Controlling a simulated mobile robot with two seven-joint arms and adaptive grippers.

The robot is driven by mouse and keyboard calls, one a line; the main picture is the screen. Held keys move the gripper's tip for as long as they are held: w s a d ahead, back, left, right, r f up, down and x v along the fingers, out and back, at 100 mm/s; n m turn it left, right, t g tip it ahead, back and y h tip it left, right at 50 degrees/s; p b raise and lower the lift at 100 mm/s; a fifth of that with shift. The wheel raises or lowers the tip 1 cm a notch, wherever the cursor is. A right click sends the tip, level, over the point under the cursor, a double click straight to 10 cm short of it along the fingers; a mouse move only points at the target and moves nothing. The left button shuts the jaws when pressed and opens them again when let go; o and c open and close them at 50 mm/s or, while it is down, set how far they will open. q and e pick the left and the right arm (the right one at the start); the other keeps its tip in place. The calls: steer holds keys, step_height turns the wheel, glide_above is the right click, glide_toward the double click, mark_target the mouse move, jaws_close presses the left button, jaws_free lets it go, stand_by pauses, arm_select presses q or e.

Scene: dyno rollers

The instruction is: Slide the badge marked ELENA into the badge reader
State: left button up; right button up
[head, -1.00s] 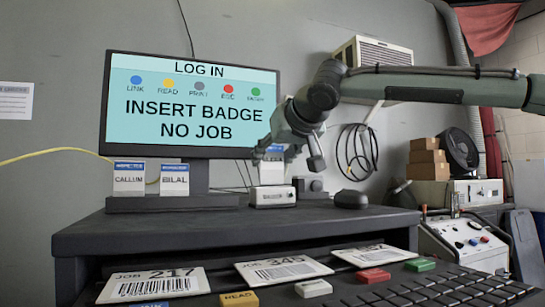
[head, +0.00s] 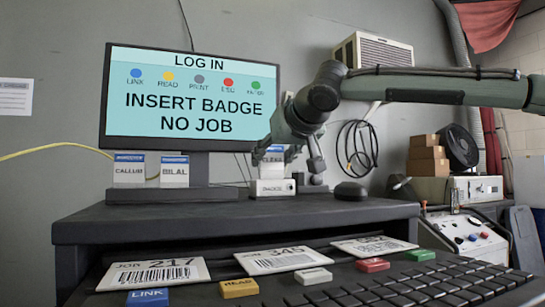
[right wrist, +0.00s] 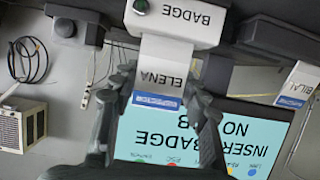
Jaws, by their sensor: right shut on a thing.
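The ELENA badge (head: 272,161) is a white card with a blue strip, upright above the badge reader (head: 272,188), a small white box on the desk. My right gripper (head: 287,150) is shut on the badge near its blue-strip end. In the right wrist view, the gripper (right wrist: 160,98) has a finger on either side of the ELENA badge (right wrist: 163,68). The badge's far end meets the edge of the reader (right wrist: 178,20); I cannot tell how deep it sits in the slot. The screen (head: 190,105) reads INSERT BADGE, NO JOB. My left gripper is not in view.
CALLUM (head: 129,169) and BILAL (head: 174,171) badges stand in a dark rack left of the reader. A black mouse (head: 351,191) lies to its right. Job cards (head: 276,260), coloured keys (head: 239,288) and a keyboard (head: 420,288) are in front, below the desk top.

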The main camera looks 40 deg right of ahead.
steer(key=shift+f+b, duration=0.75)
steer(key=shift+f, duration=0.5)
steer(key=o, duration=0.9)
steer(key=shift+c, duration=0.2)
steer(key=v, duration=1.2)
